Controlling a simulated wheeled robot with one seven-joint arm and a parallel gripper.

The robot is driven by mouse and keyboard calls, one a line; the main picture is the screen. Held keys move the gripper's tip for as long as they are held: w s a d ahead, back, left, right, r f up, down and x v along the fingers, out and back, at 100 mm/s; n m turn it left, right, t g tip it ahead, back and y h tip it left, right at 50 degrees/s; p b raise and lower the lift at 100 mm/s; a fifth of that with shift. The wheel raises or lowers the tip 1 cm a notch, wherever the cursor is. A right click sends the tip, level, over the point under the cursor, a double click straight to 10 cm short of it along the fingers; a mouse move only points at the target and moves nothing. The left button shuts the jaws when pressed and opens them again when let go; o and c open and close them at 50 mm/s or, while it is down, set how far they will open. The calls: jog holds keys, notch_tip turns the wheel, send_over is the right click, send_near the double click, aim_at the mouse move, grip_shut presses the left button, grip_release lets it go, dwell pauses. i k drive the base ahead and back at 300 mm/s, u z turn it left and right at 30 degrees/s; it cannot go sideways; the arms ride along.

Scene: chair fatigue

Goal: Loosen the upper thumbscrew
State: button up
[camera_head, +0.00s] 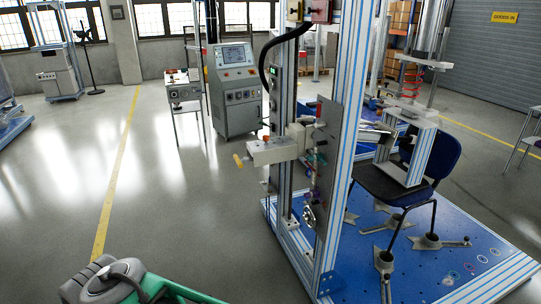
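A tall aluminium test frame (345,130) with blue stripes stands right of centre. A pale block-shaped bracket (272,151) sticks out to the left from it at mid-height. A small yellow handle (238,161) is at the bracket's left end, and a small red knob (266,139) sits on its top. A grey perforated plate (326,150) beside it carries several small coloured parts. These are too small to tell which is the upper thumbscrew. A grey and green part of my arm shows at the bottom left, well apart from the frame. My gripper's fingers cannot be seen.
A blue chair (432,158) is clamped on a blue base plate (430,275) behind and right of the frame. A grey control cabinet (236,88) with a screen stands behind. A black cable (270,50) loops at the frame's top. The grey floor to the left is clear.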

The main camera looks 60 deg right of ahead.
aim_at(309, 158)
jog(key=z, duration=0.25)
jog(key=i, duration=1)
jog(key=z, duration=1.15)
jog(key=i, duration=1.05)
jog(key=z, duration=0.3)
